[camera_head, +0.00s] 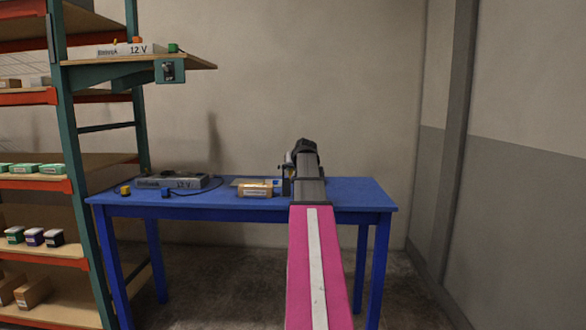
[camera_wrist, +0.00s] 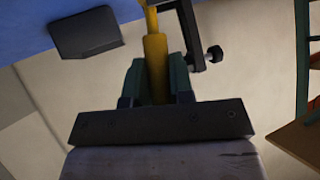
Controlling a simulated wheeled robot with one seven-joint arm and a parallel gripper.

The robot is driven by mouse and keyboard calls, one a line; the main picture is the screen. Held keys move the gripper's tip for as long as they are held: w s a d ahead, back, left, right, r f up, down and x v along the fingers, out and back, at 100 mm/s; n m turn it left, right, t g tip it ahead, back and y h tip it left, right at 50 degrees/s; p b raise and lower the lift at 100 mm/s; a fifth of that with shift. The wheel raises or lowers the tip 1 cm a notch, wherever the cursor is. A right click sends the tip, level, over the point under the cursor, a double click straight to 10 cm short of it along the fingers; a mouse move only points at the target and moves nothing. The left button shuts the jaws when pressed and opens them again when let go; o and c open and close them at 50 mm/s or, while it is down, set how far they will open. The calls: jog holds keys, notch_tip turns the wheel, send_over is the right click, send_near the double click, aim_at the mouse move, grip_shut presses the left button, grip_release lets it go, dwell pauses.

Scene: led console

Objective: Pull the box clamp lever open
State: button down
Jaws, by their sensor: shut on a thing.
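In the wrist view, my gripper (camera_wrist: 157,78) has its two green-grey fingers shut on a yellow lever (camera_wrist: 154,47). The lever runs up out of the fingers towards the top edge of the picture. A black clamp frame (camera_wrist: 188,32) with a round screw knob stands just right of the lever, by the blue table. How the lever joins the clamp is not clear. In the head view, my arm reaches over the blue table (camera_head: 357,193) and hides the gripper and most of the clamp area.
A small brown labelled box (camera_head: 256,189) lies left of my arm. A grey 12 V unit (camera_head: 172,182) with a cable and a small yellow block (camera_head: 125,190) are on the table's left. Shelving (camera_head: 66,130) stands at the left. The table's right end looks clear.

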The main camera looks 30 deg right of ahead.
jog(key=c, duration=1)
grip_release()
